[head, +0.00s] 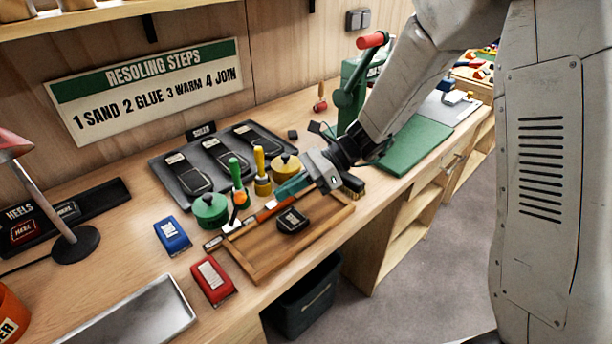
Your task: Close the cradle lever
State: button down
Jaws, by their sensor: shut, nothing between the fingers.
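A green bench machine (352,88) stands at the back of the workbench, with a lever arm ending in a red grip (372,40). The lever arm points upward; I cannot tell for sure that it is the cradle lever. My arm passes in front of the machine and hides part of it. My gripper (283,192) is shut and empty, low over the back of a wooden tray (262,270), apart from the red grip. An orange-red bar (270,208) lies across the tray near my fingertips; I cannot tell if they touch it.
Green and yellow pots with handled tools (210,209) stand left of my gripper. A dark tray (160,165) holds black soles. Blue (173,236) and red (212,280) boxes lie in front. A green mat (420,143) lies right. A desk lamp (75,242) stands left.

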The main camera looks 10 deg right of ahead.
send_near(237, 210)
jog(key=shift+a+f, duration=1.05)
jog(key=shift+a, duration=0.15)
jog(key=shift+s+a+r, duration=0.1)
jog(key=shift+a+r, duration=0.15)
jog(key=shift+a, duration=0.3)
jog(key=shift+d+r, duration=0.1)
